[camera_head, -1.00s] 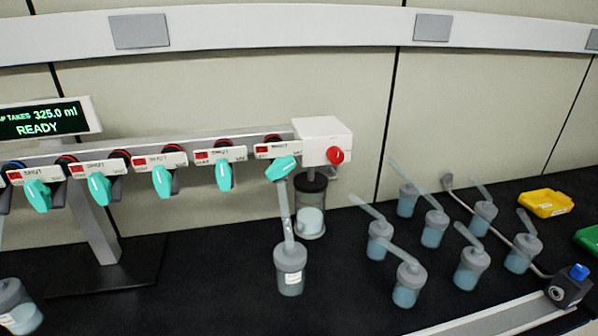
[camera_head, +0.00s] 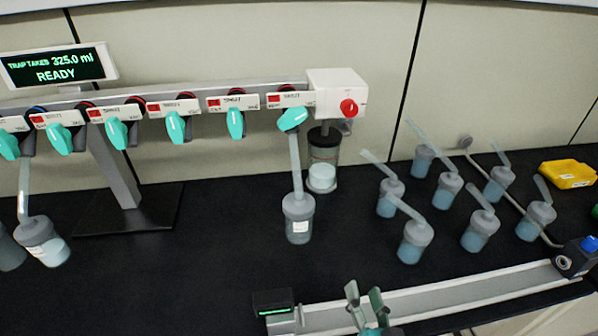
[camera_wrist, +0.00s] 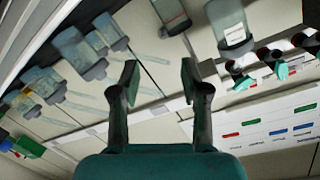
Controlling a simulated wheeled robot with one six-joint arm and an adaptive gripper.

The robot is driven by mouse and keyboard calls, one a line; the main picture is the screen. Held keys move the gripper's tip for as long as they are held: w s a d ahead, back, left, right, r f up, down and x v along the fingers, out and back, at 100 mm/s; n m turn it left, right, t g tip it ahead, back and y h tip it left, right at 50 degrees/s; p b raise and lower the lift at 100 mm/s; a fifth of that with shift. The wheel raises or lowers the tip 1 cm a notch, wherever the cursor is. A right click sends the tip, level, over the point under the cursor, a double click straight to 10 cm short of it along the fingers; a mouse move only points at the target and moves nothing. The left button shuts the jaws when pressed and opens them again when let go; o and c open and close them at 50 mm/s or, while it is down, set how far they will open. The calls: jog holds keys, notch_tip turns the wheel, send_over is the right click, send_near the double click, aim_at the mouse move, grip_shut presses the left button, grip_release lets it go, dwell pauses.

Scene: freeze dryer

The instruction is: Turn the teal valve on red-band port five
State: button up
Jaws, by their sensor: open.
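A row of teal valves runs along the manifold bar (camera_head: 160,97) in the head view. The rightmost valve (camera_head: 292,118) is tilted, with a labelled flask (camera_head: 299,220) hanging below it. The valve to its left (camera_head: 235,123) hangs roughly upright, as does another valve (camera_head: 175,127) further left. Red bands show behind several valves and a blue one at the left; port numbers are too small to read. My gripper (camera_head: 366,298) is open and empty at the bottom, in front of and well below the valves. In the wrist view my gripper (camera_wrist: 160,80) has nothing between its fingers.
A white box with a red knob (camera_head: 348,107) ends the bar, above a clear jar (camera_head: 322,175). Several capped flasks (camera_head: 415,243) stand at the right, near a yellow tray (camera_head: 567,174). A grey rail (camera_head: 430,299) runs along the front. The display (camera_head: 58,67) reads READY.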

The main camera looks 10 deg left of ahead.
jog(key=w+a+r+m+y, duration=0.1)
jog(key=w+a+r, duration=0.25)
jog(key=r, duration=0.25)
jog(key=w+a+r+m, duration=0.1)
jog(key=w+a+r, duration=0.25)
jog(key=r, duration=0.25)
jog(key=m+t, duration=0.1)
jog(key=m, duration=0.2)
send_near(297, 119)
jog(key=shift+y, duration=0.4)
jog(key=x, duration=0.9)
jog(key=shift+w+d+f, duration=0.1)
jog(key=shift+w, duration=0.15)
grip_shut()
